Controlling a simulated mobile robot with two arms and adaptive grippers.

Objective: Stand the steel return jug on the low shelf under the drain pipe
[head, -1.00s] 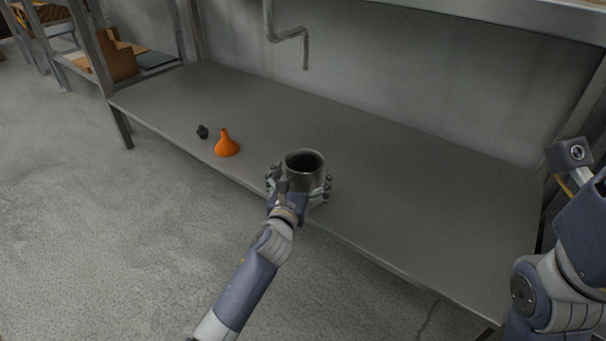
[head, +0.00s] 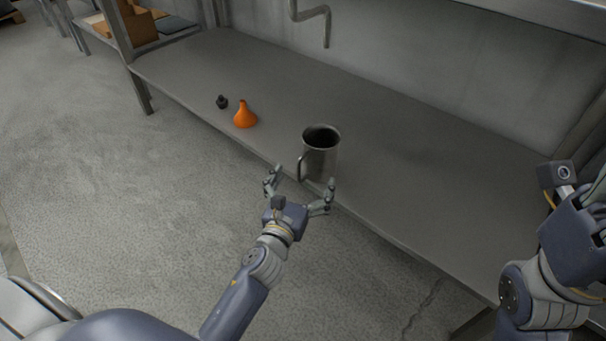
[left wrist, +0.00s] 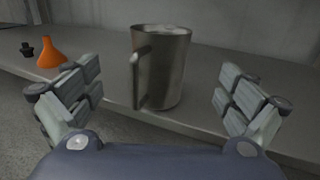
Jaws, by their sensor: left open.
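The steel jug (head: 322,158) stands upright on the low shelf (head: 420,185), close to its front edge, with its handle towards me. The drain pipe (head: 327,30) comes down at the back, its open end above the shelf and further back than the jug. My left gripper (head: 299,190) is open and empty in front of the jug, apart from it. In the left wrist view the jug (left wrist: 161,68) stands between and beyond the two spread fingers.
An orange funnel (head: 245,116) and a small dark stopper-like object (head: 222,102) stand on the shelf left of the jug. Cardboard boxes (head: 135,27) sit on another shelf at the far left. The shelf right of the jug is clear.

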